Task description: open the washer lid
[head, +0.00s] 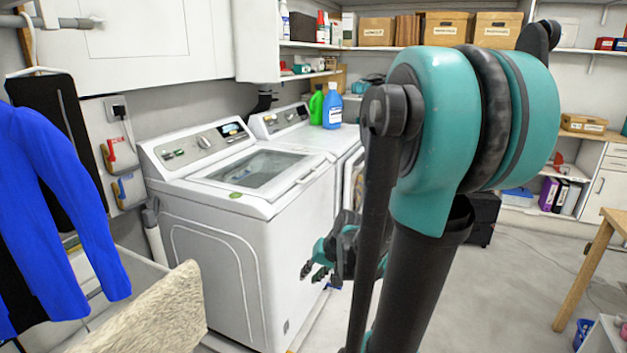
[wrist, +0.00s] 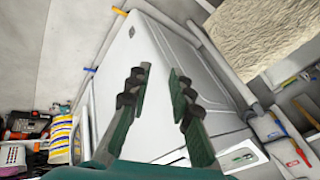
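The white top-loading washer (head: 215,250) stands left of centre in the head view. Its lid (head: 290,203), with a dark glass window, lies flat and shut on top. The control panel with a dial and display rises behind the lid. My gripper (head: 312,268) is in front of the washer's right front side, below lid height, partly hidden by my arm. In the wrist view my gripper (wrist: 158,82) has its two fingers apart with nothing between them. A white appliance body, apparently the washer (wrist: 135,45), fills the view beyond the fingers.
A dryer (head: 320,140) stands right beside the washer, with green and blue bottles (head: 332,108) on top. A beige cloth (head: 150,315) and hanging blue garment (head: 60,190) are at left. A wall cabinet (head: 150,40) hangs above. Floor at right is mostly clear.

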